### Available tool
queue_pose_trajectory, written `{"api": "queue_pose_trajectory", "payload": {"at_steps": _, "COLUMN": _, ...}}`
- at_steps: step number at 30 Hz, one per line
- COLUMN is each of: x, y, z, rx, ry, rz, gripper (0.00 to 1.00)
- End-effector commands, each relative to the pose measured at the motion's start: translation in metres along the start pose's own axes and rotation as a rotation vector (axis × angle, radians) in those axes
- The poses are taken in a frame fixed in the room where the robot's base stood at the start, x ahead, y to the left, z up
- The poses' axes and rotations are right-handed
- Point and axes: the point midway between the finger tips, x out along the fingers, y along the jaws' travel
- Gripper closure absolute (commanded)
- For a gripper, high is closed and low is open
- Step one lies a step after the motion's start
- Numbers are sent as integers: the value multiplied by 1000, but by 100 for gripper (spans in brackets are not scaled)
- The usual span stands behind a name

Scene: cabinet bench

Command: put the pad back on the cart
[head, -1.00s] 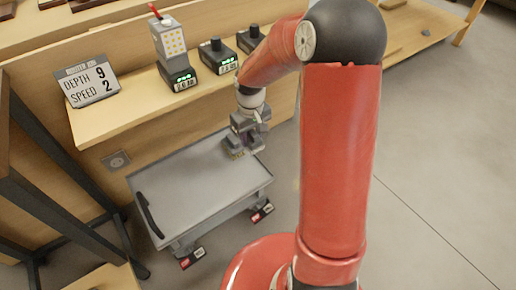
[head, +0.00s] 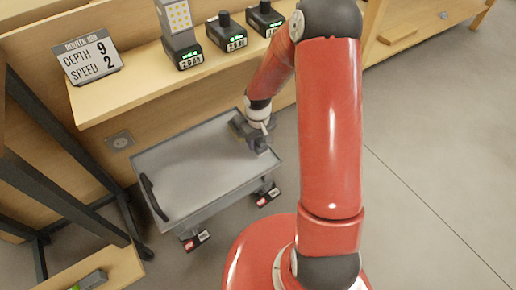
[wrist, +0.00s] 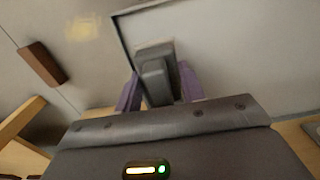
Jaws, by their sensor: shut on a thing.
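The grey cart (head: 215,170) stands on the floor below the bench, with a flat top, a raised rim and a black handle at its left end. My gripper (head: 257,135) is at the cart's far right corner. In the wrist view, the purple fingers of my gripper (wrist: 160,88) are shut on a dark grey block, which I take to be the pad (wrist: 155,72). The grey cart top (wrist: 225,45) shows behind it. I cannot tell whether the pad touches the cart; its underside is hidden.
The wooden bench shelf (head: 140,85) runs behind the cart, holding a sign (head: 90,58) and several battery-like devices (head: 226,34). A dark metal frame (head: 60,165) stands at left. A brown block (wrist: 42,63) shows in the wrist view. Most of the cart top is bare.

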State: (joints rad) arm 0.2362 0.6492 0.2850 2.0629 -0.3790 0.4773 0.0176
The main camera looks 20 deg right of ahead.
Motion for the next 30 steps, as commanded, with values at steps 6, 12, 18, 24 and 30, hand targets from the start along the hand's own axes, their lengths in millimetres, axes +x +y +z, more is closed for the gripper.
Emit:
{"api": "queue_pose_trajectory", "payload": {"at_steps": 6, "x": 30, "y": 0, "z": 1, "rx": 0, "ry": -3, "rz": -1, "gripper": 85}}
{"api": "queue_pose_trajectory", "payload": {"at_steps": 12, "x": 42, "y": 0, "z": 0, "rx": 1, "ry": 1, "rz": 0, "gripper": 85}}
{"api": "queue_pose_trajectory", "payload": {"at_steps": 18, "x": 43, "y": 0, "z": 0, "rx": 1, "ry": 1, "rz": 0, "gripper": 85}}
{"api": "queue_pose_trajectory", "payload": {"at_steps": 24, "x": 45, "y": 0, "z": 0, "rx": 1, "ry": 0, "rz": -1, "gripper": 46}}
{"api": "queue_pose_trajectory", "payload": {"at_steps": 30, "x": 45, "y": 0, "z": 0, "rx": 1, "ry": -1, "rz": -1, "gripper": 39}}
